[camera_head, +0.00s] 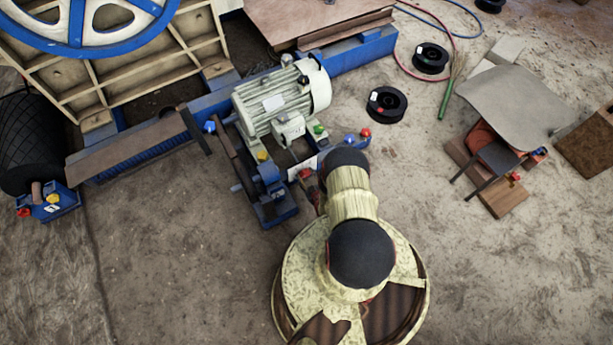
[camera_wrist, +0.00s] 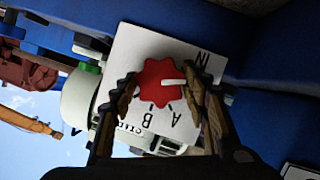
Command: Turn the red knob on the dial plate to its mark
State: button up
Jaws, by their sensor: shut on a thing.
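Which mark is the target I cannot tell. In the head view my arm partly hides the gripper and the knob, beside the motor's blue base.
A grey-green motor (camera_head: 278,102) stands on the blue frame (camera_head: 270,208) next to my arm. Small colored knobs (camera_head: 365,133) stick up nearby. The ground at lower left is clear.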

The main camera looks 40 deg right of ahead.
aim_at(306, 172)
jog(key=n+h, duration=0.1)
jog(key=n, duration=0.1)
jog(key=n+h, duration=0.1)
jog(key=n, duration=0.1)
jog(key=shift+a+f+h, duration=0.1)
jog(key=shift+a+h, duration=0.05)
jog(key=shift+h, duration=0.15)
dwell(0.4)
jog(key=o, duration=1.2)
jog(key=shift+c, duration=0.2)
jog(key=r, duration=1)
jog(key=shift+w+d, duration=0.4)
jog(key=shift+r, duration=0.15)
jog(key=shift+s+a, duration=0.25)
